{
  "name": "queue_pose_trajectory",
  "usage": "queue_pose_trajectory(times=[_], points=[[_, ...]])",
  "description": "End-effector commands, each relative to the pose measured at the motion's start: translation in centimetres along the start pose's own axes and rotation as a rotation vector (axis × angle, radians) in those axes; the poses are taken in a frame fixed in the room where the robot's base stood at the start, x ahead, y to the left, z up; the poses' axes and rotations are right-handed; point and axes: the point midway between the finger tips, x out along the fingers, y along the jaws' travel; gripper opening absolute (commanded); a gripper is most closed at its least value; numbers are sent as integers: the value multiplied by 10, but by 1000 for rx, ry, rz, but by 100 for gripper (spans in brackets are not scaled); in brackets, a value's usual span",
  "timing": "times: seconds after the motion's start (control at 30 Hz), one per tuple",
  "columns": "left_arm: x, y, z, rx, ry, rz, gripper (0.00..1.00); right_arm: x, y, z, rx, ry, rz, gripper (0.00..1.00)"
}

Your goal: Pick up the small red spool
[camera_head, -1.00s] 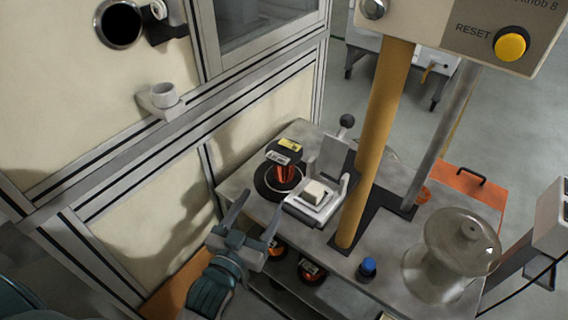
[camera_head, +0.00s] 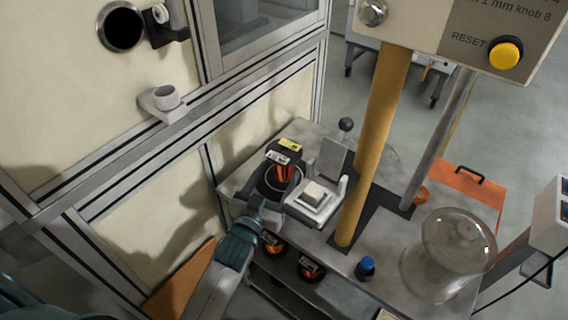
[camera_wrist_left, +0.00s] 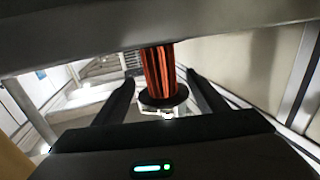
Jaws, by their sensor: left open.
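The small red spool (camera_head: 283,174), wound with orange-red wire, stands on a dark round base on the grey table, left of a white fixture. A white and yellow label shows at its top in the head view. My left gripper (camera_head: 262,201) is just in front of it, open. In the left wrist view, the spool (camera_wrist_left: 159,70) shows upright between the two dark fingers (camera_wrist_left: 160,80), with a gap on each side. Its upper end is hidden there by a grey bar. My right gripper is not in view.
A white fixture (camera_head: 316,199) with a black-knobbed lever stands right of the spool. More spools (camera_head: 311,268) sit on a lower shelf. A blue-capped item (camera_head: 366,267) and a large clear spool (camera_head: 445,257) are at the right.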

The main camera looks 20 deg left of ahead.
Motion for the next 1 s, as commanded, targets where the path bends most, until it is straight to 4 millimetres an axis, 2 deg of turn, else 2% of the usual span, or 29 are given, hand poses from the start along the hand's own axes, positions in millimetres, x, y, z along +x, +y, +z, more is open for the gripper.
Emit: queue_pose_trajectory(times=[0.17,0.33,0.53,1.0], points=[[6,0,-2,1,1,0,66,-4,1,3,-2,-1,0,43],[25,0,-6,0,1,0,66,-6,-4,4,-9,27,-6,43],[48,0,-5,-1,0,0,66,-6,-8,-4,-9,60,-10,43],[52,-1,-4,0,0,0,66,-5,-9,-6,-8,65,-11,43]])
